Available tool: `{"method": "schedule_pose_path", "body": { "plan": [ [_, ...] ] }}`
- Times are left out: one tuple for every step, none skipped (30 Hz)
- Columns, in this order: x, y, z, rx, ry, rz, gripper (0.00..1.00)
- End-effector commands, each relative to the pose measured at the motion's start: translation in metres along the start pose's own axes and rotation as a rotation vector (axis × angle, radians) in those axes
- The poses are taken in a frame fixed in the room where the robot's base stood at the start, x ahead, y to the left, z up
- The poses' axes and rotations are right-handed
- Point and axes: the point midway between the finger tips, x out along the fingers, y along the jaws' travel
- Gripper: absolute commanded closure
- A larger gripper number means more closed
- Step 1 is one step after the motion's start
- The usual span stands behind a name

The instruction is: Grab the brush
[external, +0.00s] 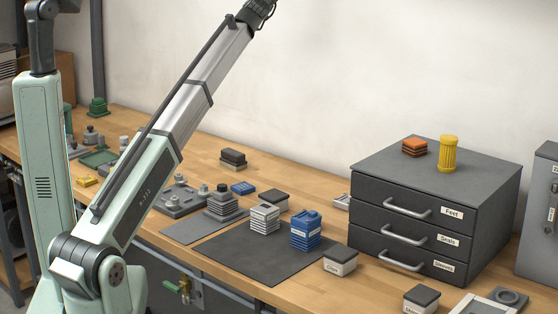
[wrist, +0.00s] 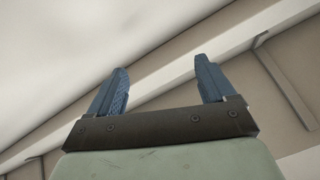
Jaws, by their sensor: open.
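My gripper (wrist: 162,65) shows in the wrist view with its two blue fingers wide apart and nothing between them. That view faces a pale wall and beams, with no task object in it. In the external view my arm reaches up past the top edge, so the gripper is out of frame there. I cannot make out a brush for certain. A dark block with a brownish lower part (external: 232,158) lies on the bench near the wall and may be the brush, but it is too small to tell. My gripper is far from the bench objects.
A grey drawer cabinet (external: 393,190) stands at the right with an orange stack (external: 414,147) and a yellow ribbed cylinder (external: 447,154) on top. A dark mat (external: 258,267) lies before it. Blue (external: 305,231) and white (external: 265,219) ribbed blocks stand around the mat's back edge.

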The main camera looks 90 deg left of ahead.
Motion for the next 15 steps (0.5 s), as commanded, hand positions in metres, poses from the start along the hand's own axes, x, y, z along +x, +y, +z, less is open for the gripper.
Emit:
{"method": "schedule_pose_path", "body": {
  "plan": [
    [0.000, -0.039, 0.036, 0.059, -0.078, -0.067, 0.17],
    [-0.002, -0.058, 0.055, 0.096, -0.127, -0.101, 0.17],
    [-0.007, -0.081, 0.079, 0.144, -0.194, -0.139, 0.17],
    [-0.011, -0.097, 0.097, 0.180, -0.247, -0.163, 0.17],
    [-0.015, -0.111, 0.113, 0.216, -0.298, -0.182, 0.17],
    [-0.022, -0.127, 0.134, 0.262, -0.369, -0.201, 0.17],
    [-0.027, -0.137, 0.149, 0.298, -0.422, -0.209, 0.17],
    [-0.033, -0.144, 0.164, 0.332, -0.477, -0.213, 0.17],
    [-0.041, -0.153, 0.183, 0.376, -0.548, -0.211, 0.17],
    [-0.047, -0.159, 0.196, 0.410, -0.603, -0.205, 0.17],
    [-0.053, -0.163, 0.209, 0.444, -0.655, -0.195, 0.17],
    [-0.061, -0.166, 0.225, 0.487, -0.726, -0.175, 0.17],
    [-0.068, -0.167, 0.237, 0.520, -0.778, -0.154, 0.17],
    [-0.075, -0.168, 0.248, 0.551, -0.830, -0.130, 0.17],
    [-0.084, -0.168, 0.263, 0.591, -0.897, -0.094, 0.17]
  ]
}}
